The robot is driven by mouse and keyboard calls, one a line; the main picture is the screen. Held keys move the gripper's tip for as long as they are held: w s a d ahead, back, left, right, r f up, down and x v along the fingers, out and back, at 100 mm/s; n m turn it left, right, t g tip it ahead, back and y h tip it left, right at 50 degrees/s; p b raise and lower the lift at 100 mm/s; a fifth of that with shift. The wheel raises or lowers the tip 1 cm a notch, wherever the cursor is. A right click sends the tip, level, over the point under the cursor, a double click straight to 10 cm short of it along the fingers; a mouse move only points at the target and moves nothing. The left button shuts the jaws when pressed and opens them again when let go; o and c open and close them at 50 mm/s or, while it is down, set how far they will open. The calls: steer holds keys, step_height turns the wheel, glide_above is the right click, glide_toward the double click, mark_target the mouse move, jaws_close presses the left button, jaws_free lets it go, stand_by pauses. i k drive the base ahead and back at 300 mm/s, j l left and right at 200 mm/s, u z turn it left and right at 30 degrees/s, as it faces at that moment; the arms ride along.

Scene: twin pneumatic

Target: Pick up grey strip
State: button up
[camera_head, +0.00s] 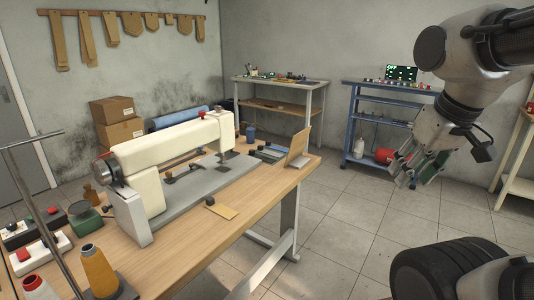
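No piece is clearly recognisable as the grey strip. Small flat grey and dark pieces (268,153) lie on the far right part of the wooden sewing table (262,205), beside an upright tan board (298,145); they are too small to tell apart. My gripper (415,168) hangs at the upper right, pointing down over the floor, well to the right of the table and apart from it. Nothing is clearly seen held in it. Its fingers overlap in this view, so their opening is unclear.
A cream sewing machine (175,160) stands on the table. A thread cone (98,272), a thin metal stand and switch boxes crowd the front left. A blue trolley (385,130) and a workbench (275,105) stand behind. Tiled floor (345,225) right of the table is clear.

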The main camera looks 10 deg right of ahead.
mark_target(260, 149)
steer(key=u, duration=0.3)
steer(key=i+l+u, duration=0.25)
steer(key=u, duration=0.15)
steer(key=i+l+u, duration=0.15)
steer(key=l+u, duration=0.25)
steer(key=i+l+u, duration=0.1)
steer(key=l, duration=0.45)
steer(key=i+l+u, duration=0.1)
steer(key=l, duration=0.45)
steer(key=i+l+u, duration=0.1)
steer(key=l, duration=0.45)
steer(key=i+l+u, duration=0.1)
steer(key=l, duration=0.5)
steer(key=i+l, duration=0.1)
steer(key=l, duration=0.35)
steer(key=i+l, duration=0.1)
steer(key=l, duration=0.4)
steer(key=i+l, duration=0.15)
steer(key=l, duration=0.3)
